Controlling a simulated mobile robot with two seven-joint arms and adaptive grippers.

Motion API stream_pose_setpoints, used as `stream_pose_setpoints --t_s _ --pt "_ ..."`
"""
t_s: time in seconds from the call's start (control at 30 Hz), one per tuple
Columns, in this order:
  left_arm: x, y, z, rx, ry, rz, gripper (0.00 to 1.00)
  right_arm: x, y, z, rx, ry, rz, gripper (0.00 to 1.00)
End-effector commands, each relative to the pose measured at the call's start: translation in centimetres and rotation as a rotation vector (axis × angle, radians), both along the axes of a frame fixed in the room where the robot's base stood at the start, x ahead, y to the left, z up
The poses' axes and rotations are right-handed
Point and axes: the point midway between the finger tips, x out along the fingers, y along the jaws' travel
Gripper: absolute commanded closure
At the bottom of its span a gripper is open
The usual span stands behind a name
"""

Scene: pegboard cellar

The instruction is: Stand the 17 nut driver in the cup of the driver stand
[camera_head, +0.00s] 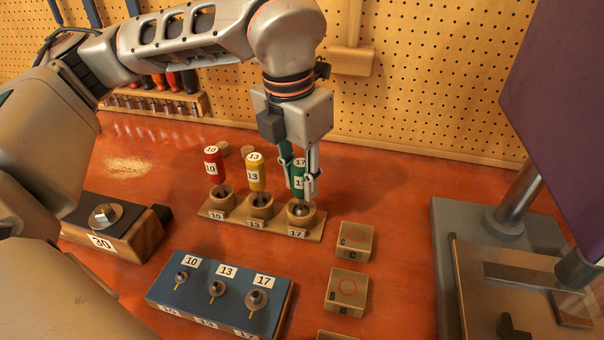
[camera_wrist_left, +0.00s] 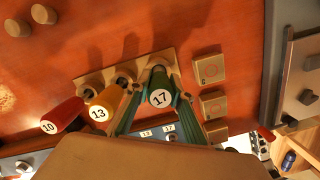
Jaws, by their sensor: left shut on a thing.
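The 17 nut driver (camera_head: 298,172) has a green handle with a white 17 label. It stands about upright at the right-hand cup (camera_head: 301,221) of the wooden driver stand (camera_head: 275,230), which is labelled 17. Its lower end appears to be within the cup's mouth; how deep it sits I cannot tell. My left gripper (camera_head: 300,184) comes from above and is shut on the green handle. In the left wrist view the handle (camera_wrist_left: 160,85) shows between the two fingers. The red 10 driver (camera_head: 212,166) and yellow 13 driver (camera_head: 255,172) stand in the other cups. My right gripper is out of view.
A blue block (camera_head: 200,302) with nuts labelled 10, 13 and 17 lies in front. Wooden blocks C (camera_head: 354,254) and B (camera_head: 335,304) are right of the stand. A 30 block (camera_head: 143,238) is at left, a grey-based machine (camera_head: 443,225) at right. Pegboard stands behind.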

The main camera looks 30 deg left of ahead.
Motion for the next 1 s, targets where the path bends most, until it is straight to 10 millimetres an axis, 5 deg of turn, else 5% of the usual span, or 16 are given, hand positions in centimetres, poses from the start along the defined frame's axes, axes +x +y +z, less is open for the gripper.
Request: stream_pose_setpoints --t_s 0.27,0.3,0.37,1.0 --pt "0.01 0.0 -0.1 0.0 -0.001 0.0 1.0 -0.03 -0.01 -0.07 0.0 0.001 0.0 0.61" --pt "0.01 0.0 -0.1 0.0 -0.001 0.0 0.74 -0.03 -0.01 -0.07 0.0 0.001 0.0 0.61" --pt "0.02 -0.01 -0.1 0.0 -0.001 0.0 0.6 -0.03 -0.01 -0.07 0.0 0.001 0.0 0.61" --pt "0.01 -0.01 -0.12 0.0 -0.001 -0.001 0.6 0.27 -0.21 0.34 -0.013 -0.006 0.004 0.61"
